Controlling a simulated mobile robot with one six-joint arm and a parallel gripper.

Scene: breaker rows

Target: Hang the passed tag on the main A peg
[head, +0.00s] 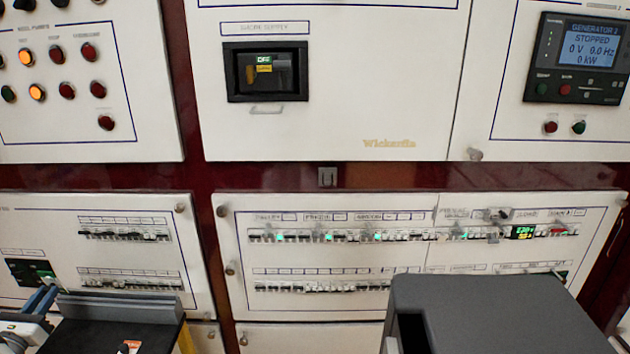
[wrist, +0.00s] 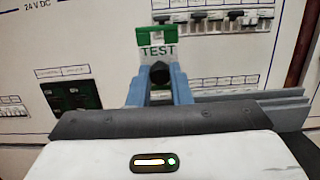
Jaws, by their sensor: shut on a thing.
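My gripper (wrist: 158,88) has blue fingers, shut on a green and white tag (wrist: 158,45) that reads "TEST" in the wrist view. The tag stands upright between the fingertips, in front of a white panel. A black round part shows just below its lettering. In the head view my gripper (head: 42,297) is at the lower left, in front of the lower left panel (head: 45,222). I cannot make out the tag clearly there. I cannot tell which part is the main A peg.
The lower middle panel (head: 340,255) carries two breaker rows, with small green lights in the upper one. A dark open box (head: 118,300) is right of my gripper. A large grey block (head: 490,305) fills the lower right. Above are a supply switch (head: 266,72) and a generator display (head: 588,45).

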